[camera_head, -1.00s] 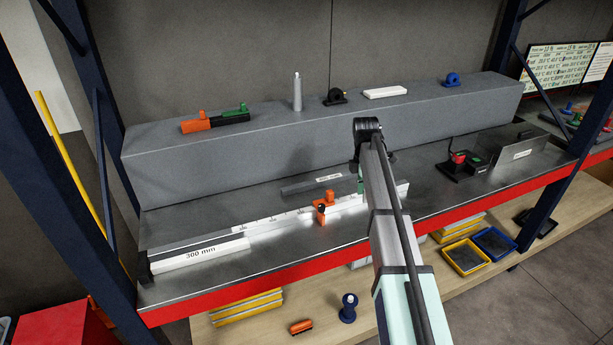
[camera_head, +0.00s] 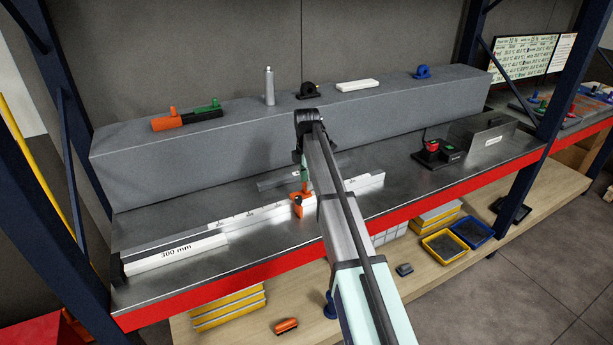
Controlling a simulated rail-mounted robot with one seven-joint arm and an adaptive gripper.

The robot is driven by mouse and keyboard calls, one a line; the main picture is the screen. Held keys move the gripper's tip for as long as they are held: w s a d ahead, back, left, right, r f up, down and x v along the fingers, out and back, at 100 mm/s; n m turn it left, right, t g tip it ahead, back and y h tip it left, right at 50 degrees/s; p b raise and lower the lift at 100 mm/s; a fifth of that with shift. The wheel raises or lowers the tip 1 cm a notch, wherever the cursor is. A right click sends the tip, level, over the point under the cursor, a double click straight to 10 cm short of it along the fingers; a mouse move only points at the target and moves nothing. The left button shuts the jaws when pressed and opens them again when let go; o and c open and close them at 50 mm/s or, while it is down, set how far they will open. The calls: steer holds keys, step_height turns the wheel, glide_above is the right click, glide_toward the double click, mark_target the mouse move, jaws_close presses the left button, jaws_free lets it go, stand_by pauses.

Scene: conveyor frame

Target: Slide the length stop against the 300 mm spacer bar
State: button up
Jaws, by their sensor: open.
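The length stop (camera_head: 298,208) is a small orange block on the white graduated rail (camera_head: 262,211). The white spacer bar marked 300 mm (camera_head: 174,254) lies along the rail's front at the left, near the dark end block (camera_head: 117,269). A gap shows between the bar's right end and the length stop. My gripper (camera_head: 305,184) is open, pointing down at the length stop's upper part. My arm partly hides it, and I cannot tell whether its fingers touch or surround the stop's knob.
A dark grey bar (camera_head: 275,182) lies behind the rail. A long grey ledge (camera_head: 200,155) at the back carries orange, green, black, white and blue parts. A black device with a red button (camera_head: 430,150) stands right. Bare metal bench lies around the rail.

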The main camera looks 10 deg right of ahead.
steer(key=shift+f+b, duration=0.3)
steer(key=shift+f, duration=0.6)
steer(key=shift+r, duration=0.15)
jaws_close()
steer(key=shift+a, duration=0.1)
steer(key=shift+s+a+r+p, duration=0.1)
steer(key=shift+s+a+p, duration=0.2)
steer(key=shift+a, duration=0.8)
steer(key=shift+s+a+f+p, duration=0.15)
steer(key=shift+s+a, duration=0.1)
steer(key=shift+a, duration=0.8)
steer(key=shift+s+a+r+p, duration=0.15)
steer(key=shift+s+a+p, duration=0.15)
steer(key=shift+a, duration=0.8)
steer(key=shift+s+a+p, duration=0.2)
steer(key=shift+s+a, duration=0.4)
steer(key=shift+a, duration=1.5)
steer(key=shift+s+a+p, duration=0.25)
steer(key=shift+s+a, duration=0.35)
steer(key=shift+a, duration=1.55)
steer(key=shift+s+a+p, duration=0.2)
steer(key=shift+s+a, duration=0.4)
steer(key=shift+a, duration=1.5)
